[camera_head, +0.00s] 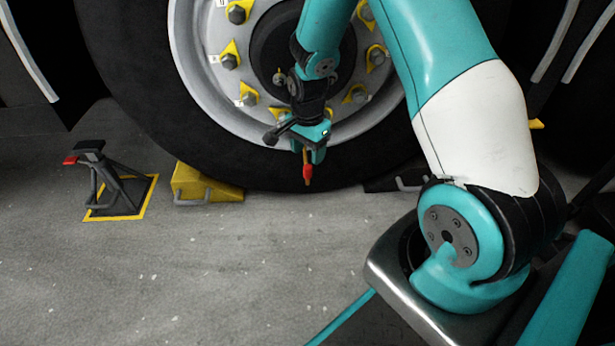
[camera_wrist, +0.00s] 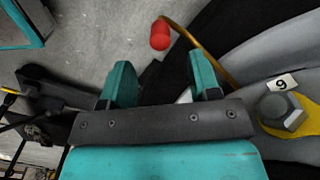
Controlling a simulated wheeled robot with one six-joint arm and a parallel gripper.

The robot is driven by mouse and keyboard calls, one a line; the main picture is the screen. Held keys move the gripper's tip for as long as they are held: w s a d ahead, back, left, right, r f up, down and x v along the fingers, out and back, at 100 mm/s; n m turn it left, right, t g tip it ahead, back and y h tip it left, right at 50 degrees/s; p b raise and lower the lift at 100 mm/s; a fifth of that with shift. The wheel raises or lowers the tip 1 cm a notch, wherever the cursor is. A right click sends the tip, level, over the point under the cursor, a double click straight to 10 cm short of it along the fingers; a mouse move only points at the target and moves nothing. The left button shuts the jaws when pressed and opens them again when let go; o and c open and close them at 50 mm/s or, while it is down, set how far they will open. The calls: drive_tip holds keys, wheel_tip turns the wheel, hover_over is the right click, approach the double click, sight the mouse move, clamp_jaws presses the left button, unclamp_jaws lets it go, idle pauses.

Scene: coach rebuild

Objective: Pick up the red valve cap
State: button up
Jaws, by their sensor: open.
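The red valve cap (camera_head: 307,171) sits on the end of a thin brass-coloured curved stem in front of the tyre's lower part. In the wrist view the cap (camera_wrist: 160,36) is ahead of the gap between my fingers, and the stem (camera_wrist: 214,62) curves away from it to the right towards the wheel. My gripper (camera_head: 316,154) is open and empty, close to the cap in the head view. In the wrist view both teal fingers of my gripper (camera_wrist: 163,74) are apart, with the cap beyond their tips and not between them.
The big wheel (camera_head: 186,45) has several nuts with yellow pointers; one nut (camera_wrist: 283,110) is close at right in the wrist view. A yellow chock (camera_head: 205,183) and a jack stand (camera_head: 117,190) stand at left. The grey floor (camera_head: 180,280) in front is clear.

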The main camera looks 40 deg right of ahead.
sight(308, 166)
wheel_tip(308, 166, down, 6)
drive_tip(key=b, duration=0.3)
drive_tip(key=shift+b, duration=0.35)
drive_tip(key=c, duration=0.8)
